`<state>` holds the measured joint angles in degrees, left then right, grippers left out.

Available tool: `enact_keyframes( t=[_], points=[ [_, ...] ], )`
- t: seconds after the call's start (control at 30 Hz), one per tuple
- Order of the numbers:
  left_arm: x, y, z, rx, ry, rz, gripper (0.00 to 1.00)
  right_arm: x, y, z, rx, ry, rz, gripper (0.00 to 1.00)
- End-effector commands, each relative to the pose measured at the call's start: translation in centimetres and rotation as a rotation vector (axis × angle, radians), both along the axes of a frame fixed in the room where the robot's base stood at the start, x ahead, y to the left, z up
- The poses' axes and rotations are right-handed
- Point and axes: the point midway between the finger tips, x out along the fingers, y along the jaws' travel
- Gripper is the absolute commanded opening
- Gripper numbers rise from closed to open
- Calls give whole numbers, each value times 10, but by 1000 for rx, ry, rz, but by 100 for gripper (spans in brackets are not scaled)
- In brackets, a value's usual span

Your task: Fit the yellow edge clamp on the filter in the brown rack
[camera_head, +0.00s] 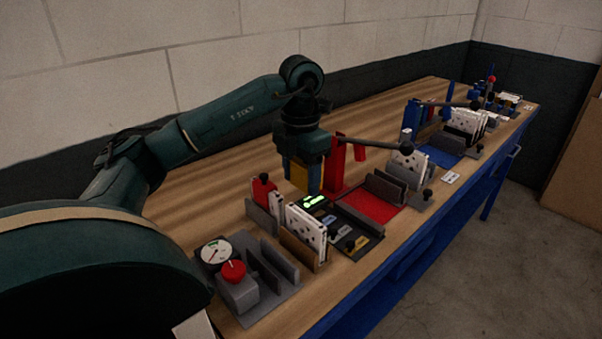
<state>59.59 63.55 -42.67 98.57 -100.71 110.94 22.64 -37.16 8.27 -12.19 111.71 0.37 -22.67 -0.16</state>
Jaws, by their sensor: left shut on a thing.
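My left gripper (304,182) hangs above the bench, pointing down, its fingers shut on the yellow edge clamp (299,177). Part of the clamp is hidden by the fingers. Below it and nearer the camera, a white filter (307,226) with dark spots stands upright in the brown rack (298,249). The clamp is apart from the filter, above it and slightly behind. My right gripper is not in view.
A grey fixture with a dial (215,252) and red knob (233,271) stands front left. A red post (335,165) stands close right of the gripper. A dark tray (358,236), red mat (372,206) and more racked filters (408,163) lie to the right. The bench's back left is bare.

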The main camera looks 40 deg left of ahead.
Motion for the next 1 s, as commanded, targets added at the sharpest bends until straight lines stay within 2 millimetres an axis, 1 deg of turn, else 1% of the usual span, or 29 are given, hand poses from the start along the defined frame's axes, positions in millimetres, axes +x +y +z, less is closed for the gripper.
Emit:
enact_keyframes(
  t=[0.27,0.6,1.0],
  points=[
    [0,0,-11,0,1,0,31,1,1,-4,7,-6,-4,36],
    [0,0,-37,0,0,0,31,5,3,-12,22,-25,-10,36],
    [0,0,-68,0,0,0,31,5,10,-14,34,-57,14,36]
  ],
)
